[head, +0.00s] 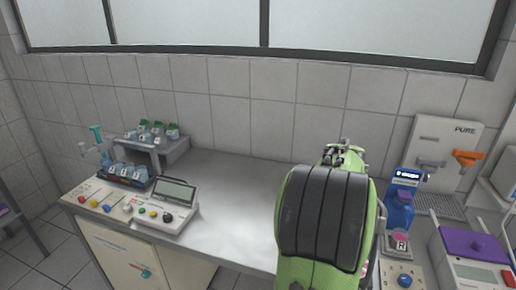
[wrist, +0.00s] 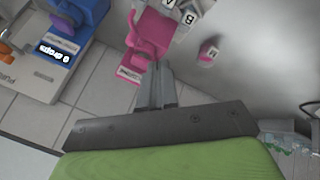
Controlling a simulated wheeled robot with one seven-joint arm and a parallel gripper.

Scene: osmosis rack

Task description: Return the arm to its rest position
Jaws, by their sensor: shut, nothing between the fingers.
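My arm, green with a black cover, rises in the right half of the head view and hides part of the bench behind it. My gripper (wrist: 156,72) shows in the wrist view as grey fingers, shut and empty. In the head view the fingers are mostly hidden by the arm.
A metal bench (head: 230,190) has clear room left of my arm. A control box (head: 165,205), a vial rack (head: 158,145) and a dark tray (head: 125,178) stand at left.

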